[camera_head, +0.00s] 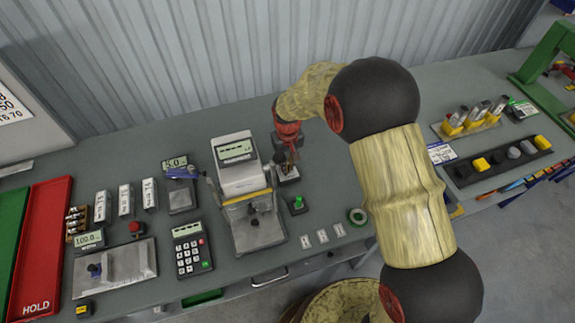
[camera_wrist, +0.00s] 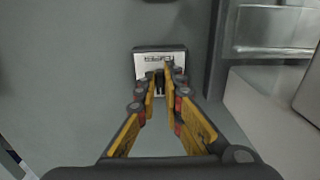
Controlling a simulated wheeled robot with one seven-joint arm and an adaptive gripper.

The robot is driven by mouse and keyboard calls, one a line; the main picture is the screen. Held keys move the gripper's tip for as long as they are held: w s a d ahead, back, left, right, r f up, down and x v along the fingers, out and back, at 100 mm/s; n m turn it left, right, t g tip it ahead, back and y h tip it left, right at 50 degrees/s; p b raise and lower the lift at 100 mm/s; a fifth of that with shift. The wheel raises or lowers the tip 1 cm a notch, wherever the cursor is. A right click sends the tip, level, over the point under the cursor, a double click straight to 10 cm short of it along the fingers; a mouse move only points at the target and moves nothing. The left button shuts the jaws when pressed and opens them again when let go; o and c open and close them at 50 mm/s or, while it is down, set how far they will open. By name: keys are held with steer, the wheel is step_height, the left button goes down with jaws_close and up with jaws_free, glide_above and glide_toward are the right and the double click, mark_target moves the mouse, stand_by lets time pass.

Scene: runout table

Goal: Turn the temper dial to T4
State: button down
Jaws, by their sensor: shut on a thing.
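The temper dial is a small dark box with a white, marked face (camera_wrist: 146,66), seen in the wrist view. Its black knob (camera_wrist: 159,77) sits between my fingertips. My gripper (camera_wrist: 160,88) is shut on the knob, with a yellow-lined finger on each side. The marks on the face are too small to read and the fingers cover part of it, so I cannot tell the setting. In the head view my gripper (camera_head: 288,155) points down at the dial box (camera_head: 289,175), just right of the grey tester.
The grey tester (camera_head: 238,180) with a display stands close to the left of my gripper. A keypad (camera_head: 192,250) is at left. The corrugated wall (camera_head: 200,60) is behind.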

steer(key=shift+n, duration=0.3)
steer(key=n, duration=0.3)
steer(key=shift+d+n, duration=0.1)
steer(key=shift+n, duration=0.2)
steer(key=shift+w+d+n+p, duration=0.1)
steer(key=shift+n+p, duration=0.25)
steer(key=shift+n, duration=1.85)
steer(key=c, duration=1.9)
jaws_free()
steer(key=shift+r, duration=0.1)
step_height(320, 180, up, 12)
steer(key=shift+f, duration=0.1)
